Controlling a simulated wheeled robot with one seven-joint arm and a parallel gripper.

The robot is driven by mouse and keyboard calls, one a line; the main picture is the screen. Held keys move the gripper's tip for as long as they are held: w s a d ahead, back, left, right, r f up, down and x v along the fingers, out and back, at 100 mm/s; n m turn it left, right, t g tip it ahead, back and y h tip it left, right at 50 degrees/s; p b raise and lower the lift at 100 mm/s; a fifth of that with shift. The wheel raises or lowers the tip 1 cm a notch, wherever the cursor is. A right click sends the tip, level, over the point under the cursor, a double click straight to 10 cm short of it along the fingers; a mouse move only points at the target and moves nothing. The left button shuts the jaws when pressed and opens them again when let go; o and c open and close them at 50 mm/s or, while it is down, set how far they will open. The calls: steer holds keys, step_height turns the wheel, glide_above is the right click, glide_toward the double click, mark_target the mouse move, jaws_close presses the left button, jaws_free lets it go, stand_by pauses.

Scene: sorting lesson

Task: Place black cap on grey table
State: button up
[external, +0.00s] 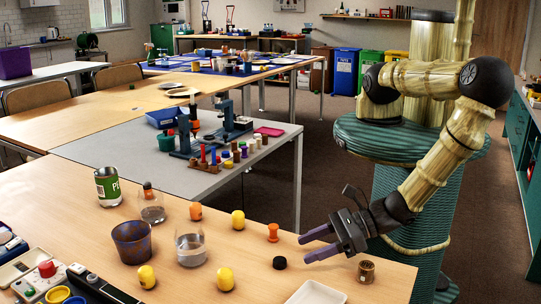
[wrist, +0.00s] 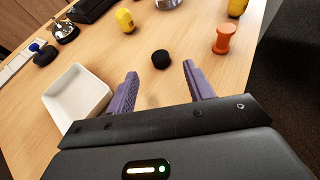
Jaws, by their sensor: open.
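The black cap (external: 280,262) is a small dark disc lying on the light wooden table near its front right. In the wrist view the black cap (wrist: 160,59) lies beyond and between my fingertips, not touching them. My gripper (external: 311,247) is open and empty, low over the wooden table to the right of the cap; its purple fingers also show in the wrist view (wrist: 160,78). The grey table (external: 120,150) stands behind the wooden table, with a bare grey area at its left.
An orange spool (external: 273,233) stands behind the cap, and a white tray (external: 316,293) lies in front. Yellow pieces (external: 225,279), glasses (external: 190,248) and a purple cup (external: 133,242) stand to the left. Stamps and blue stands (external: 181,140) crowd the grey table's right part.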

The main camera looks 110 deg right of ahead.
mark_target(292, 265)
steer(key=shift+f+p+x, duration=0.15)
steer(key=shift+p+x, duration=0.1)
steer(key=shift+x, duration=1.1)
steer(key=shift+f+p+x, duration=0.15)
steer(key=shift+p+x, duration=0.05)
steer(key=shift+x, duration=1.1)
steer(key=shift+s, duration=0.15)
steer(key=c, duration=1.1)
jaws_close()
